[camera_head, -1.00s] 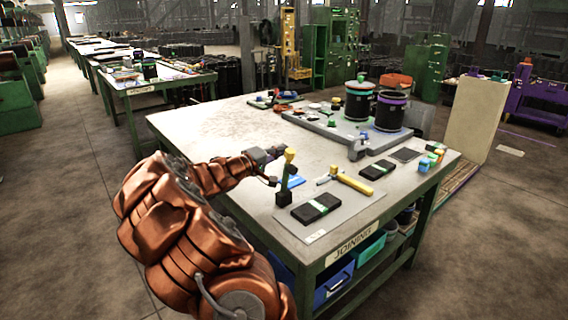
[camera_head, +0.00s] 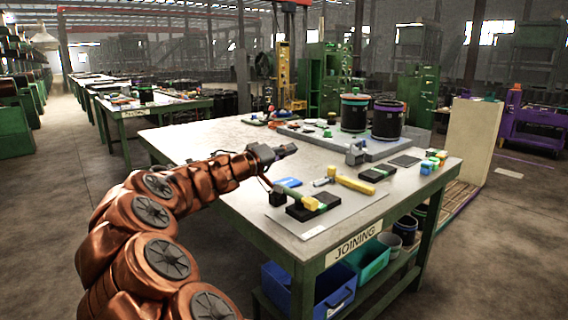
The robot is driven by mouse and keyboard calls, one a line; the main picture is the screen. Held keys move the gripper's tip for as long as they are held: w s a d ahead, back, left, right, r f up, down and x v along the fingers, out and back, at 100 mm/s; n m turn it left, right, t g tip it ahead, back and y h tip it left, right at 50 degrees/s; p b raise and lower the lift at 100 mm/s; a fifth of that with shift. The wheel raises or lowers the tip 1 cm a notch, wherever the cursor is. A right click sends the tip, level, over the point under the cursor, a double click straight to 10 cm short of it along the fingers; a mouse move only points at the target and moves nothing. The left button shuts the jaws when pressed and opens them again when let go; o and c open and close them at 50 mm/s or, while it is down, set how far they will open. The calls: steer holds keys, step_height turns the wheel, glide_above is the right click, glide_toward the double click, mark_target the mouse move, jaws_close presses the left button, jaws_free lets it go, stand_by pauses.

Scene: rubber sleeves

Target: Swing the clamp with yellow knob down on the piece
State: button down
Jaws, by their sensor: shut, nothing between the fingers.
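The clamp (camera_head: 279,197) stands on the grey mat near the table's front left edge. Its lever lies low to the right, and its yellow knob (camera_head: 310,203) is over the black piece (camera_head: 324,207) with a green band. The knob appears to rest on the piece, though a small gap cannot be ruled out. My gripper (camera_head: 292,149) is shut and empty, raised above the table behind and above the clamp, apart from it.
A yellow-handled hammer (camera_head: 350,183) and a blue item (camera_head: 287,182) lie behind the piece. A second black piece (camera_head: 376,174), a grey fixture (camera_head: 355,154) and two dark canisters (camera_head: 387,121) stand farther back. The table's left part is clear.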

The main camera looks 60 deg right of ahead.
steer(key=shift+s+a+f+m+b, duration=0.55)
steer(key=shift+s+f+m+b, duration=0.6)
steer(key=shift+b, duration=2.05)
steer(key=m+b, duration=0.3)
steer(key=b, duration=0.9)
glide_above(305, 202)
step_height(305, 202, down, 5)
steer(key=shift+f, duration=0.15)
steer(key=r, duration=0.1)
steer(key=r+p, duration=0.2)
steer(key=shift+s+d+r, duration=0.25)
steer(key=shift+d+r, duration=0.1)
steer(key=shift+d, duration=0.05)
steer(key=shift+a+r+p, duration=0.1)
steer(key=shift+r+p, duration=0.1)
steer(key=shift+p, duration=0.2)
steer(key=p+v, duration=0.2)
steer(key=v, duration=0.7)
steer(key=shift+w+a+f, duration=0.25)
steer(key=shift+w+f, duration=0.05)
steer(key=shift+w, duration=0.1)
